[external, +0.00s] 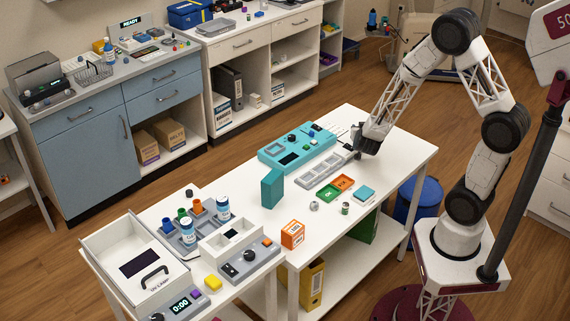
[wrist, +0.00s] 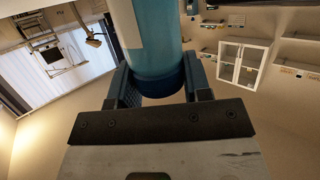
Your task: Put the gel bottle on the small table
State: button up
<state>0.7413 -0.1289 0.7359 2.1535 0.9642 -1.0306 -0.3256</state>
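In the wrist view a blue bottle (wrist: 151,38) with a pale label, which looks like the gel bottle, sits between the dark fingers of my gripper (wrist: 158,88). The fingers flank it closely and appear shut on it. The bottle's far end is cut off by the frame's top edge. In the external view my gripper (external: 358,137) is near the right rear part of a white table (external: 405,158); I cannot make out the bottle there. A lower white table stands at the front left (external: 212,304). I cannot tell which is the small table.
The front-left surface is crowded. A blue bin (external: 418,198) stands by my base.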

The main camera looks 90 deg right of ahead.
jog(key=c, duration=0.4)
jog(key=shift+r, duration=0.1)
jog(key=shift+c, duration=0.2)
jog(key=shift+r, duration=4.9)
jog(key=w+d+r+n+t+y, duration=0.1)
jog(key=w+d+r+n+t, duration=0.1)
jog(key=w, duration=0.8)
jog(key=w+d+r+n+t+y, duration=0.2)
jog(key=w+d+r+n+t, duration=0.1)
jog(key=w, duration=0.7)
jog(key=w+d+r+n+t+y, duration=0.2)
jog(key=w+d+r+n+t, duration=0.1)
jog(key=w, duration=0.7)
jog(key=r+n+t, duration=0.1)
jog(key=n+t, duration=0.1)
jog(key=t, duration=0.1)
jog(key=shift+w, duration=0.2)
jog(key=shift+a, duration=0.1)
